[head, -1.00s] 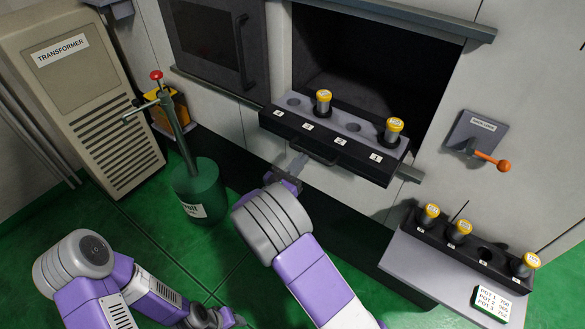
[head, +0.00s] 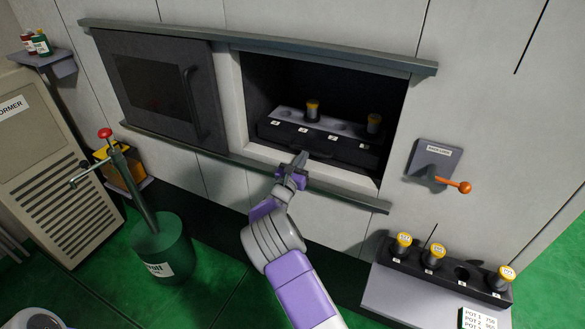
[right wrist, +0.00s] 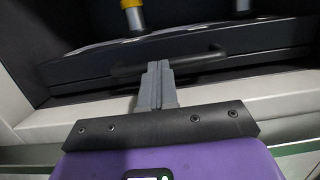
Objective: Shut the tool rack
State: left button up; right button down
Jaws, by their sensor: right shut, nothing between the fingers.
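The tool rack (head: 278,132) is a dark tray with a grey top, numbered slots and two yellow-capped pots, sitting inside the open machine recess. Its front handle (head: 318,155) faces out. In the right wrist view the rack front (right wrist: 90,68) and the bar handle (right wrist: 205,62) lie just past the fingertips. My right gripper (head: 299,160) is shut and empty, with its tips at the handle; I cannot tell if they touch. It also shows in the right wrist view (right wrist: 157,75). My left gripper is not in view.
A dark sliding door (head: 165,85) stands left of the opening. A lever with an orange knob (head: 440,180) is on the wall at right. Below it, a second rack (head: 435,268) holds several yellow-capped pots. A green drum (head: 162,250) stands at left.

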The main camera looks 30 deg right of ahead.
jog(key=shift+w+d+f, duration=0.1)
jog(key=shift+w+d, duration=0.4)
jog(key=shift+d, duration=0.1)
jog(key=shift+d+r, duration=0.1)
jog(key=shift+r, duration=0.2)
